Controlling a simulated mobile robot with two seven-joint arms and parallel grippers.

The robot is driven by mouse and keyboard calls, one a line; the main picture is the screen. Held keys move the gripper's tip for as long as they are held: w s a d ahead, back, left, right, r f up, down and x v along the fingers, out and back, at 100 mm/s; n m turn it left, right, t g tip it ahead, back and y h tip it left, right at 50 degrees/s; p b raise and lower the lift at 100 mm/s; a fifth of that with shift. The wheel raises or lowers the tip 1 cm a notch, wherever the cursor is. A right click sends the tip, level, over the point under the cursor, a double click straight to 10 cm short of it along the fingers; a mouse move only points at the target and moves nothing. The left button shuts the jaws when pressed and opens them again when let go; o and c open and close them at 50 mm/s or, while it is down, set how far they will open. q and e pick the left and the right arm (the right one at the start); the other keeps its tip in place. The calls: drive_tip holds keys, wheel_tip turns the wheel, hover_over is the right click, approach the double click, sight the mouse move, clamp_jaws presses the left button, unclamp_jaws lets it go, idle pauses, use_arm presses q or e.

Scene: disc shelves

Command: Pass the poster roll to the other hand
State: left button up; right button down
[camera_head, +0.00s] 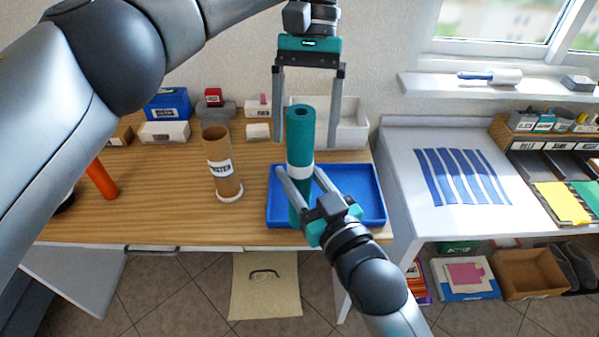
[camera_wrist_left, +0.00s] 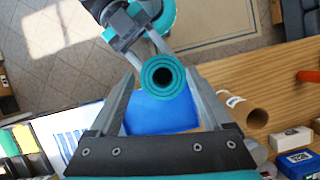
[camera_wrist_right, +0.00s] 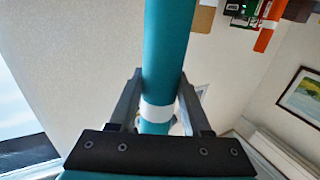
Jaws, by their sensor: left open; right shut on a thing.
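The poster roll (camera_head: 300,137) is a teal tube with a white band, held upright above the blue tray (camera_head: 376,212). My right gripper (camera_head: 297,178) is shut on its lower part, below or near the white band. In the right wrist view the roll (camera_wrist_right: 168,50) runs up between the fingers (camera_wrist_right: 158,100). My left gripper (camera_head: 308,143) is open and points down, with its fingers on either side of the roll's upper end. In the left wrist view the roll's open end (camera_wrist_left: 162,77) shows between the spread fingers (camera_wrist_left: 163,85), apart from both.
A brown cardboard tube (camera_head: 221,160) with a label stands on the wooden table (camera_head: 150,215) left of the tray. A white bin (camera_head: 352,130) stands behind the roll. An orange cylinder (camera_head: 102,180) is at the left. A white table (camera_head: 415,160) with a striped sheet is at the right.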

use_arm(q)
drive_tip(key=w+a+f+n+g+h, duration=0.1)
drive_tip(key=w+f+n+h, duration=0.15)
drive_tip(key=f, duration=0.35)
drive_tip(key=w+a+f+n+h, duration=0.2)
drive_tip(key=f+n+h, duration=0.2)
drive_tip(key=f, duration=0.3)
drive_tip(key=s+a+f+n+g, duration=0.1)
drive_tip(key=s+a+f, duration=0.1)
drive_tip(key=f, duration=0.4)
drive_tip(key=s+a+f, duration=0.1)
drive_tip(key=s+f, duration=0.2)
drive_tip(key=f, duration=0.3)
drive_tip(key=s+a+f+m+t+y, duration=0.15)
drive_tip(key=s+a+f, duration=0.25)
drive_tip(key=s+f, duration=0.95)
drive_tip(key=s+a+f+m+y, duration=0.35)
drive_tip(key=s+f, duration=0.65)
drive_tip(key=f, duration=0.7)
drive_tip(key=s+a+f+m+t, duration=0.1)
drive_tip(key=s+a+f+t, duration=0.2)
drive_tip(key=s+a, duration=0.2)
drive_tip(key=s+a+f+m+t, duration=0.1)
drive_tip(key=s+a+f+t, duration=0.2)
drive_tip(key=s, duration=0.6)
drive_tip(key=shift+s+a+f, duration=0.2)
drive_tip(key=shift+a+f, duration=0.35)
drive_tip(key=shift+a, duration=0.4)
